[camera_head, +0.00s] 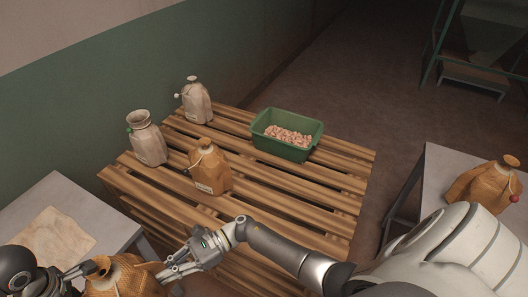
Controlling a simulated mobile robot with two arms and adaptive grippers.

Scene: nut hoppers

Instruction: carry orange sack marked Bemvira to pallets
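An orange sack (125,283) is at the bottom left, close to me, its lower part cut off by the picture edge. My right gripper (168,268) reaches its right side, fingers at the cloth; whether they are shut on it is unclear. My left gripper (76,272) is at its left side, partly cut off, its finger state unclear. Another orange sack (208,170) with a pale label stands upright on the wooden pallets (285,208). A third orange sack (480,185) with a red tag is on the right table. I cannot read any label.
A grey-brown sack (147,140) with a green tag and a pale sack (196,102) stand on the pallets' left side. A green bin (290,150) of nuts sits at the back. Tables flank the pallets left (50,190) and right (440,165). The front right slats are bare.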

